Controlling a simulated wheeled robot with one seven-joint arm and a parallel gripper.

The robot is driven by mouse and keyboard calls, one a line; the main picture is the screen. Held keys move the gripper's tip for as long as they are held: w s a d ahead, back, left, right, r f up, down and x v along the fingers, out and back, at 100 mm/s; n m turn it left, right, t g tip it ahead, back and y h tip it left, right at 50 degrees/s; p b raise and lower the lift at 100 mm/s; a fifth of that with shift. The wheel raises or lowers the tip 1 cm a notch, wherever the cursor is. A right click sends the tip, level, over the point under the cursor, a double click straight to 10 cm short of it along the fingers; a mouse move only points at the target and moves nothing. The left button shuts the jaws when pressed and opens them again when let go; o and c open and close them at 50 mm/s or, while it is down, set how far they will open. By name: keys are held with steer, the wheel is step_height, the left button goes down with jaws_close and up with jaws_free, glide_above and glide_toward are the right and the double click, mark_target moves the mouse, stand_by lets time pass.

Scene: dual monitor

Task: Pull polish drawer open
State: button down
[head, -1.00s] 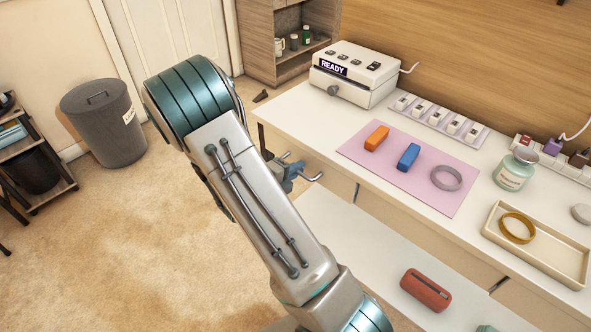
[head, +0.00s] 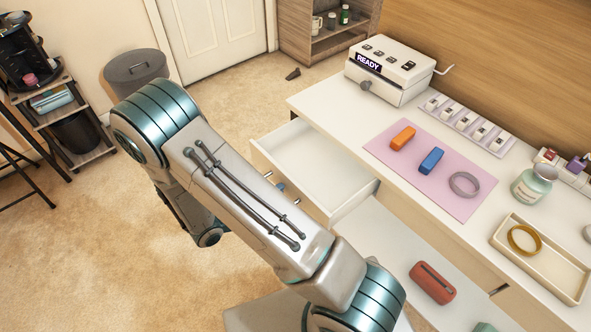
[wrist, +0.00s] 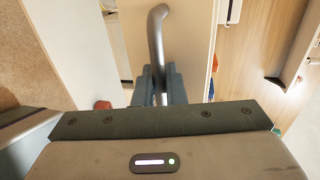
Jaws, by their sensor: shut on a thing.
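The drawer (head: 325,165) under the left end of the white desk stands well out from the desk, and its pale inside shows. The visible part of the inside looks empty. My gripper (wrist: 160,88) is shut on the drawer's grey bar handle (wrist: 157,28) in the wrist view, with blue-grey fingers on both sides of the bar. The drawer's beige front (wrist: 185,45) is beyond the handle.
The desk (head: 330,110) carries a white READY device (head: 390,75), a pink mat (head: 445,190) with orange and blue blocks and a grey ring, a jar (head: 533,185) and a tray (head: 510,265). A red case (head: 432,283) lies lower down. Open carpet (head: 90,250) is at left.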

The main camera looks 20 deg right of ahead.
steer(key=v, duration=0.2)
steer(key=f+p+v, duration=0.1)
steer(key=v, duration=0.1)
steer(key=shift+s+a+r, duration=0.1)
steer(key=shift+s+a, duration=0.05)
steer(key=shift+a, duration=0.3)
steer(key=c, duration=1.8)
jaws_free()
steer(key=shift+c, duration=0.2)
steer(key=v, duration=1.3)
steer(key=shift+a, duration=0.4)
